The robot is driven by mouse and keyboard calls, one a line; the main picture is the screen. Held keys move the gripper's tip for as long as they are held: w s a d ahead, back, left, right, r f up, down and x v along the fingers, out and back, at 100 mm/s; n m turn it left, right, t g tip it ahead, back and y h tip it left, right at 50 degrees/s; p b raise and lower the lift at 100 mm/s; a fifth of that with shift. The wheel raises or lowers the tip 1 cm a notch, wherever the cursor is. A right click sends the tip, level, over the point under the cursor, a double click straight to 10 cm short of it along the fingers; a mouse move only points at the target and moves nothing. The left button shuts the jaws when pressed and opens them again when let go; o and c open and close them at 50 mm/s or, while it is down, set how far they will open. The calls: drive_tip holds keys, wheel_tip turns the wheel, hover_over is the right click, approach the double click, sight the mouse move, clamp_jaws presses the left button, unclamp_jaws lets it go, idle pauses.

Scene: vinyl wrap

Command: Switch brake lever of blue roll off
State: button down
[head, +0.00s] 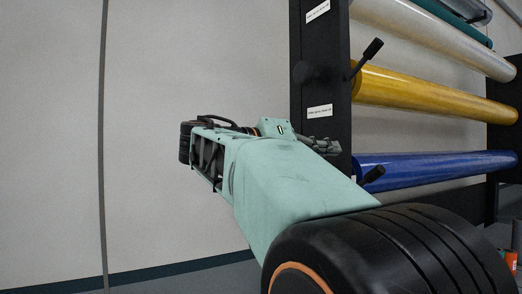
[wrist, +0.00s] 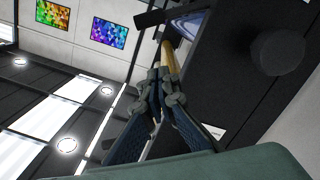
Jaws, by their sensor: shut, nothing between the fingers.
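The blue roll (head: 436,169) is the lowest roll visible on the black rack in the head view. In the wrist view my gripper (wrist: 158,78) is shut and empty. A black bar (wrist: 170,15) beside a blue surface (wrist: 189,24) lies beyond the fingertips; I cannot tell which lever it is.
The yellow roll (head: 435,94) hangs above with its own black lever (head: 368,55). A white roll (head: 440,32) and a teal roll (head: 458,20) are higher. The rack post (head: 322,85) carries white labels. A round black knob (wrist: 278,50) shows in the wrist view. The wall is at left.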

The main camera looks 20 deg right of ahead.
drive_tip(key=p, duration=0.1)
hover_over(366, 181)
drive_tip(key=w+a, duration=0.2)
drive_tip(key=a, duration=0.1)
drive_tip(key=f, duration=0.1)
drive_tip(key=s+f, duration=0.2)
drive_tip(key=shift+d+f, duration=0.25)
drive_tip(key=shift+d, duration=0.15)
drive_tip(key=shift+s+f+b, duration=0.1)
drive_tip(key=shift+b, duration=0.2)
drive_tip(key=shift+s+f+b, duration=0.15)
drive_tip(key=shift+b, duration=0.45)
